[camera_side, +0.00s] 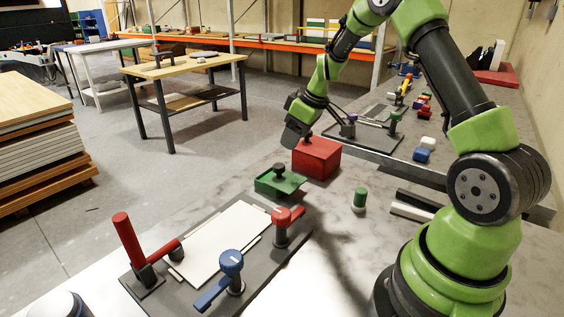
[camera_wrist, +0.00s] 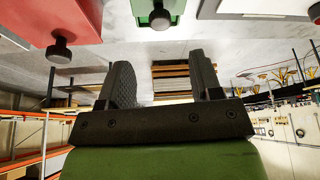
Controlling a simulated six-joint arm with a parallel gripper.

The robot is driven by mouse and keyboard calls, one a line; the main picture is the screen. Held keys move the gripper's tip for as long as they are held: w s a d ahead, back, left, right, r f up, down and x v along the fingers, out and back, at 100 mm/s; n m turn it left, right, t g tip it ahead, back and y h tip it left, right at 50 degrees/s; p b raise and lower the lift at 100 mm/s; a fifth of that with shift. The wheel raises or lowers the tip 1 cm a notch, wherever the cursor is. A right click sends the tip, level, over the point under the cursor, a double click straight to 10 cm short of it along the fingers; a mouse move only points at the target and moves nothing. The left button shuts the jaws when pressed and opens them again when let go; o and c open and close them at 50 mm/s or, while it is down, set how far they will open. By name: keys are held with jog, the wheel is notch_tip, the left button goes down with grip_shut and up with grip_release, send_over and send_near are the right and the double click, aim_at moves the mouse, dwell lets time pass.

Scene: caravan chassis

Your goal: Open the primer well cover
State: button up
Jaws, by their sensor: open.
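Two lidded boxes with black knobs stand on the grey bench; I cannot tell which carries the primer well cover. The red box (camera_side: 317,160) is taller, and its lid looks shut. In the wrist view, the red box (camera_wrist: 75,14) is at upper left and the green box (camera_wrist: 145,10) at top centre. My gripper (camera_side: 294,136) is beside and above the red box, apart from both knobs. Its two dark fingers (camera_wrist: 164,78) are spread with nothing between them.
A dark fixture plate holds a white panel (camera_side: 222,240), a red lever clamp (camera_side: 127,238), a blue-handled clamp (camera_side: 230,262) and a red-handled clamp (camera_side: 282,218). A small green-topped cylinder (camera_side: 360,198) stands right of the boxes. A second bench behind holds several small parts.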

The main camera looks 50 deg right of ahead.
aim_at(280, 166)
jog(key=x, duration=0.9)
jog(key=shift+f, duration=0.25)
grip_shut()
jog(key=shift+s+r, duration=0.1)
jog(key=shift+s, duration=1.65)
grip_release()
jog(key=v, duration=0.9)
jog(key=shift+r, duration=0.4)
